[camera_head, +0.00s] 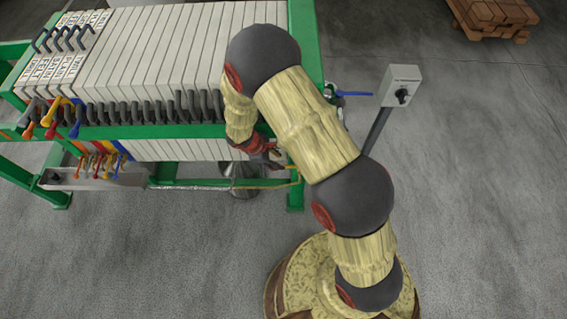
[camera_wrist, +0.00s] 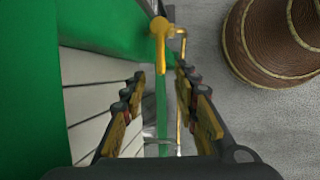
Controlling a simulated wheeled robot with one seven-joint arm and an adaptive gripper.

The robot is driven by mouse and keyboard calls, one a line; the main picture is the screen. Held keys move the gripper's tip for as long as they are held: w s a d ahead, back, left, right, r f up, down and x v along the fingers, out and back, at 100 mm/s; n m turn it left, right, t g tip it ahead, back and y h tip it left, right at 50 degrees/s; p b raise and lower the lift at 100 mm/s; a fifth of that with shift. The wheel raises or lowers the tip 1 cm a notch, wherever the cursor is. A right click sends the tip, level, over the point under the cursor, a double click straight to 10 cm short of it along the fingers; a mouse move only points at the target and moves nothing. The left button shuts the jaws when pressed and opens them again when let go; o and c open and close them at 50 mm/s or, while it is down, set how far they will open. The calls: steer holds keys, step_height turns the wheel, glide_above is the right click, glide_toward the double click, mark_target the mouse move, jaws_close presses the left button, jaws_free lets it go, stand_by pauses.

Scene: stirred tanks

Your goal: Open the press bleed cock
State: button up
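A yellow cock (camera_wrist: 159,42) with a T-shaped handle shows at the top middle of the wrist view, beside the green frame. A thin yellow pipe (camera_wrist: 181,42) runs close to its right. In the head view a small yellow fitting (camera_head: 291,168) shows just right of my gripper, partly hidden by my arm. I cannot tell which cock is the bleed cock by any label. My gripper (camera_wrist: 160,80) is open and empty, its fingers apart; the yellow cock appears just past the fingertips. In the head view my gripper (camera_head: 264,150) is low by the press's right end.
The green-framed press (camera_head: 304,60) with pale plates fills the upper left. A blue-handled valve (camera_head: 352,93) is at its right end, near a grey switch box (camera_head: 401,85) on a post. Several coloured cocks hang at the left above a trough (camera_head: 95,179).

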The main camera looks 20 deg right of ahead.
steer(key=shift+b+x, duration=0.8)
steer(key=shift+x, duration=1.95)
steer(key=c, duration=0.3)
jaws_close()
